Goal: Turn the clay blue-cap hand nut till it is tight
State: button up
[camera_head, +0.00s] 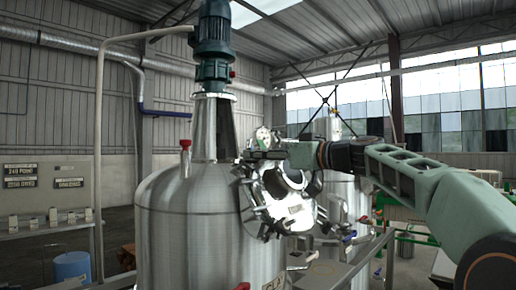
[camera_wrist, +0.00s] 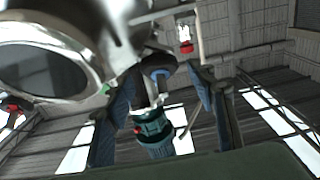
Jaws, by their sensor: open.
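In the wrist view, a hand nut with a dark rounded body and a blue cap (camera_wrist: 160,75) shows in the upper middle, beside the shiny hatch metal. My gripper (camera_wrist: 165,95) has its two dark fingers apart, one on each side of the nut in the picture. I cannot tell whether either finger touches it. In the head view, my gripper (camera_head: 262,155) is at the upper edge of the round hatch (camera_head: 292,208) on the steel tank (camera_head: 190,215). Several dark clamps and nuts ring the hatch. My gripper and wrist hide the blue-cap nut there.
A motor (camera_head: 213,40) stands on top of the tank; it also shows behind the fingers in the wrist view (camera_wrist: 155,130). A red-topped fitting (camera_head: 185,155) rises from the tank's shoulder. A railing (camera_head: 375,250) runs at lower right. A pale pipe (camera_head: 98,150) stands at left.

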jog(key=shift+x, duration=0.8)
jog(key=shift+c, duration=0.5)
jog(key=c, duration=1.1)
jog(key=shift+o, duration=0.2)
